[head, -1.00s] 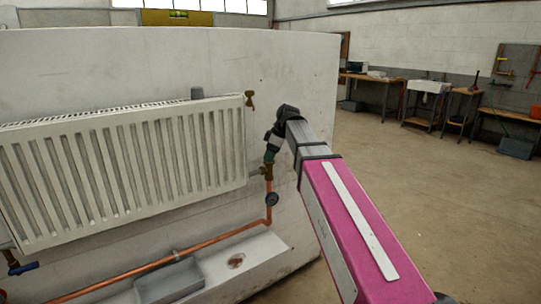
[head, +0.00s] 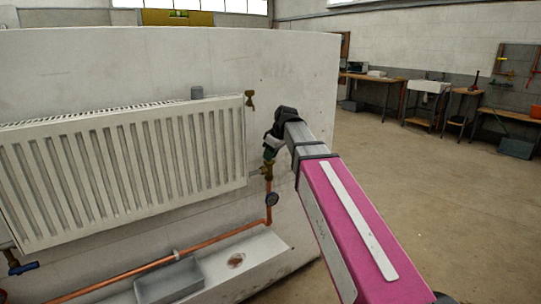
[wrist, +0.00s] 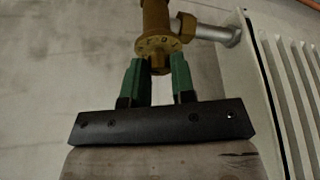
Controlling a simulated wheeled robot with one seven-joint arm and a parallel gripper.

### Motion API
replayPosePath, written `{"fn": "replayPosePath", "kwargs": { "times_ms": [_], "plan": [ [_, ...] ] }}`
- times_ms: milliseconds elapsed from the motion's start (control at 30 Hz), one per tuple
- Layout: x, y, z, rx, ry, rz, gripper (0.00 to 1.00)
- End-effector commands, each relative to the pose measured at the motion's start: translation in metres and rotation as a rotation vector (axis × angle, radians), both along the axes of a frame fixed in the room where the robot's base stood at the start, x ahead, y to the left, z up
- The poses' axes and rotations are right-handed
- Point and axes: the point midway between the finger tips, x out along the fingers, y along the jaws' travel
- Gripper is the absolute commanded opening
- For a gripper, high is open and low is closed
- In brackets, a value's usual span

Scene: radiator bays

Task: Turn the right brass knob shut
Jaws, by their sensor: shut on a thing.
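The brass knob (wrist: 158,66) shows in the wrist view below a round, marked brass collar (wrist: 158,45) on the valve body. My gripper (wrist: 158,76) has its green fingers on either side of the knob and is shut on it. In the head view, my gripper (head: 269,154) is at the top of the brass valve (head: 267,171), by the radiator's lower right corner. The knob is mostly hidden there by the fingers and dark wrist. How far the knob is turned cannot be told.
The white radiator (head: 125,165) hangs on a pale wall panel left of my arm. A blue lever (head: 24,268) is at lower left. A brass fitting (head: 249,98) is above. Open floor lies right.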

Motion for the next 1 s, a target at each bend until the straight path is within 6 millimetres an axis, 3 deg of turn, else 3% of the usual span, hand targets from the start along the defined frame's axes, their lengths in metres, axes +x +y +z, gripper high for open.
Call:
{"fn": "replayPosePath", "kwargs": {
  "times_ms": [1000],
  "plan": [
    [-0.0032, 0.0049, 0.0000, -0.003, 0.000, -0.949, 0.00]
  ]
}}
